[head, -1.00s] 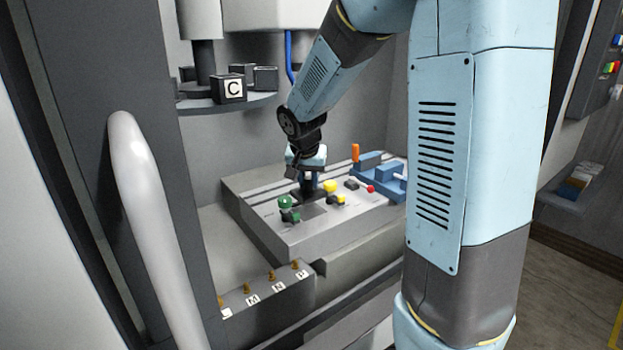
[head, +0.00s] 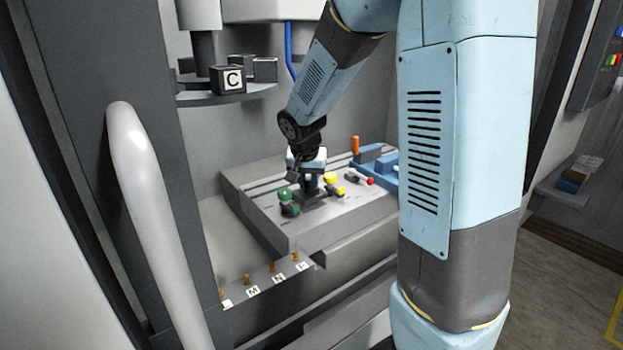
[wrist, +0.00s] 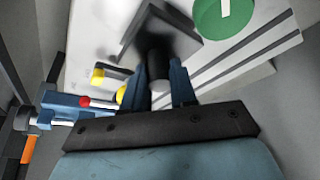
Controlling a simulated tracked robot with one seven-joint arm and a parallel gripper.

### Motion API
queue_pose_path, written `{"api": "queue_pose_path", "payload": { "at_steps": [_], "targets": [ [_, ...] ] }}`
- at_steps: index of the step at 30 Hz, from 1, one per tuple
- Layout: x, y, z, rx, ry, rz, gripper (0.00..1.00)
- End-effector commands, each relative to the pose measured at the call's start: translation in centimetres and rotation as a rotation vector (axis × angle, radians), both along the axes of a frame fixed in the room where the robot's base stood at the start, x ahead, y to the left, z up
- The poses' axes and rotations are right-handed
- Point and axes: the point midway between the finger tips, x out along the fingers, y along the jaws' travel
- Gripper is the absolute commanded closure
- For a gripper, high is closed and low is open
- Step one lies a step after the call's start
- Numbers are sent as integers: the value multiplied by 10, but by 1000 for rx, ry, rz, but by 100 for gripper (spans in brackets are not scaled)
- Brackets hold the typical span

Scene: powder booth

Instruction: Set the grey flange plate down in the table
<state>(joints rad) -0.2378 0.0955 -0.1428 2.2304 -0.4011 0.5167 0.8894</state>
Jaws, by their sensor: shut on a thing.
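My gripper (head: 309,182) is over the grey slotted table (head: 300,230) in the head view. In the wrist view my gripper (wrist: 163,88) has its two blue fingers shut on the round boss of the dark grey flange plate (wrist: 160,32). The square plate lies beyond the fingertips, its face toward the pale table top (wrist: 95,40). In the head view the plate (head: 314,193) shows as a small dark patch under the fingers, close to the table top. I cannot tell whether it touches. The spot beneath it is hidden.
A green-knobbed clamp (head: 288,197) stands left of the plate and a yellow-knobbed clamp (head: 331,181) right of it. A red-tipped handle (head: 369,181) and a blue vise (head: 382,165) are farther right. A ledge with lettered pegs (head: 270,278) is in front.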

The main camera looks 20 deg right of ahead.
Motion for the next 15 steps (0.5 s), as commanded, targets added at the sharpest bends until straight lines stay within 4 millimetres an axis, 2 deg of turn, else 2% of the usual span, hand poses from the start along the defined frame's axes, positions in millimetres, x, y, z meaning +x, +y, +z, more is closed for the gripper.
{"api": "queue_pose_path", "payload": {
  "at_steps": [15],
  "targets": [
    [0, 0, -7, 0, -1, 1, 100]
  ]
}}
